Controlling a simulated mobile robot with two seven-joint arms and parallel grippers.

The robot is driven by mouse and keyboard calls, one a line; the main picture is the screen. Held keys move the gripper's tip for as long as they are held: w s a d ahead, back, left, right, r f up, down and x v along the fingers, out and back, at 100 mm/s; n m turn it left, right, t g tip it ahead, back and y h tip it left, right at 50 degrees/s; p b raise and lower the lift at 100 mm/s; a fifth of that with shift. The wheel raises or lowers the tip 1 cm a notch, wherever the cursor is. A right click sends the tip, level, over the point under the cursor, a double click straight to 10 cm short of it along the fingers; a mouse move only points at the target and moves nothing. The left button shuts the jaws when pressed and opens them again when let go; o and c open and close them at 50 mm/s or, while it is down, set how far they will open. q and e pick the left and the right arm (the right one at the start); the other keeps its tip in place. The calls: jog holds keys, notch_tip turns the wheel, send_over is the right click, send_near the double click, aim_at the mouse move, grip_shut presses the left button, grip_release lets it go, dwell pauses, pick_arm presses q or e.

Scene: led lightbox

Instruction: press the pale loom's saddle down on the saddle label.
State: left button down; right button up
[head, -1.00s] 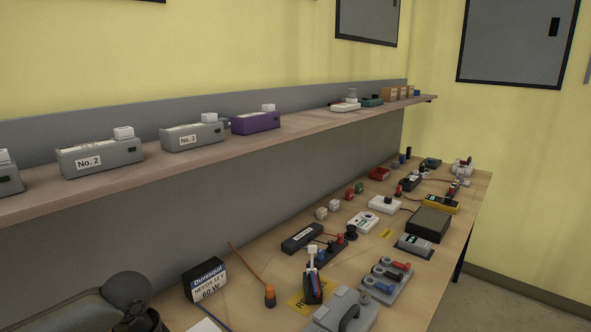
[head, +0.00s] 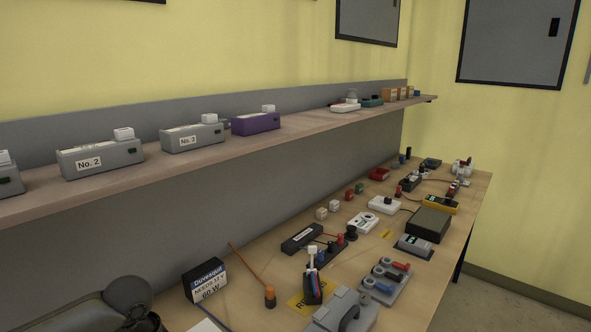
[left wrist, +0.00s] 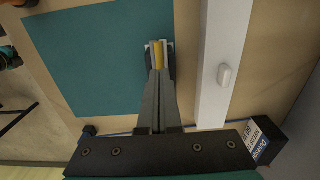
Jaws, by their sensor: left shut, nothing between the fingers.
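My left gripper (left wrist: 160,48) shows in the left wrist view with its two fingers together, pointing down over the edge of a teal mat (left wrist: 95,60). Right at the fingertips is a small piece with white edges (left wrist: 148,47) and a yellow strip (left wrist: 158,55). The fingers cover most of it. I cannot tell whether it is the saddle or its label, or whether the fingers touch it. A thin blue cable (left wrist: 205,131) passes behind the gripper's base. In the head view only my left arm shows, at the lower left; its fingers are out of frame. My right gripper is not seen.
A white bar (left wrist: 215,100) with a small white block (left wrist: 227,75) lies right of the fingers. A shelf (head: 100,184) overhangs the bench.

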pick_arm(q)
jog(key=shift+s+f+p, duration=0.1)
jog(key=shift+f+p, duration=0.2)
jog(key=shift+f, duration=0.95)
dwell(2.3)
notch_tip(320, 180, up, 3)
jog(key=p, duration=0.4)
jog(key=shift+r+p, duration=0.1)
jog(key=shift+p, duration=0.3)
notch_tip(320, 180, up, 4)
jog(key=p, duration=0.5)
